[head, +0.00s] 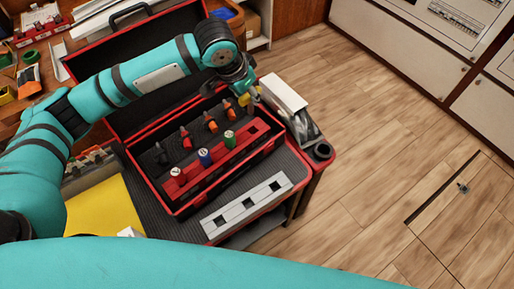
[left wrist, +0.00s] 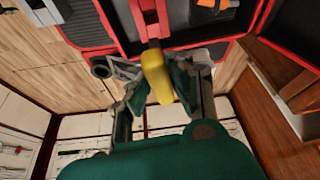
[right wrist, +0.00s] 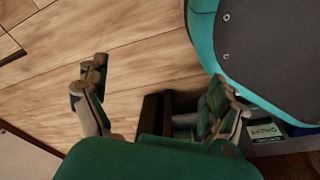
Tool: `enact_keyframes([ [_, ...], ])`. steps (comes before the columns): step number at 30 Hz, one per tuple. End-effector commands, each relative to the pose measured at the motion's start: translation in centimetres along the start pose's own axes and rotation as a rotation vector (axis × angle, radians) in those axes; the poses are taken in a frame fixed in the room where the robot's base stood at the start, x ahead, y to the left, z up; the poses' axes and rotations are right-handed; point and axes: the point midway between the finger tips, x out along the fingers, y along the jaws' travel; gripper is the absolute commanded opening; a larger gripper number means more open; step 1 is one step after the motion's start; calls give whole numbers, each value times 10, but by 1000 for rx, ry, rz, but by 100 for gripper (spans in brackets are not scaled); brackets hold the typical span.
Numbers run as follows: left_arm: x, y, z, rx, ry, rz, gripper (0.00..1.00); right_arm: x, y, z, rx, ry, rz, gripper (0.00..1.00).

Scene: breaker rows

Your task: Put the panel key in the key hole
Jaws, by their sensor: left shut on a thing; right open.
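My left gripper (head: 246,88) is over the right end of the open red toolbox. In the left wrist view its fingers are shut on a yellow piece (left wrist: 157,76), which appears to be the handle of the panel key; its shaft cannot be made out. The yellow also shows small at the fingertips in the head view (head: 247,98). A small metal fitting (head: 462,187) sits in the floor panel at the right; whether it is the key hole I cannot tell. My right gripper (right wrist: 155,95) is open and empty above the wooden floor, and is out of the head view.
A white box (head: 283,94) stands to the right. The wooden floor (head: 360,130) right of the bench is clear.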

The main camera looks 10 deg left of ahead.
Motion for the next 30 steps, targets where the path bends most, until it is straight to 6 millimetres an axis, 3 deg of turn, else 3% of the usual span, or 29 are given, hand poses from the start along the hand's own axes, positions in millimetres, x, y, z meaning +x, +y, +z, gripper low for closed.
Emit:
enact_keyframes([
  [1, 17, 1, 2, 17, 2, 13, 0, 6, 0, -5, 1, 6, 1, 95],
  [12, 72, 2, 20, 55, 3, 26, 0, -25, 2, -38, 7, 31, 3, 95],
  [24, 115, 2, 38, 54, 4, 25, 0, -54, 4, -60, 10, 50, 6, 95],
  [30, 116, 2, 38, 55, 5, 25, 0, -57, 4, -61, 10, 50, 6, 95],
])
